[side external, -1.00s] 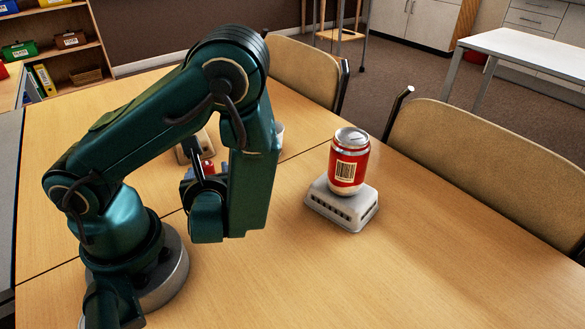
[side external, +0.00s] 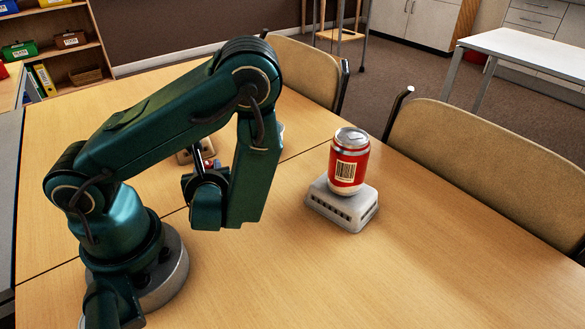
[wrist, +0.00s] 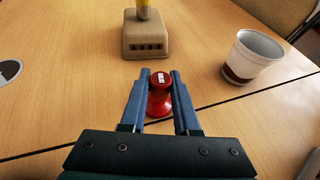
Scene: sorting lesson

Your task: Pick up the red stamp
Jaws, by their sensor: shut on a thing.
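The red stamp (wrist: 159,99) has a round knob top with a small white label and a wider red base. In the wrist view it stands between the two fingers of my gripper (wrist: 160,82), which is shut on it. In the side view only a small red part of the stamp (side external: 207,163) shows behind my arm, by the gripper (side external: 213,165). Whether its base touches the table cannot be told.
A beige block with slots (wrist: 145,37) holds something yellow ahead of the stamp. A white cup with a brown band (wrist: 251,57) stands to the right. In the side view, a red can (side external: 348,163) stands on a white slotted block (side external: 340,208). The front right table is clear.

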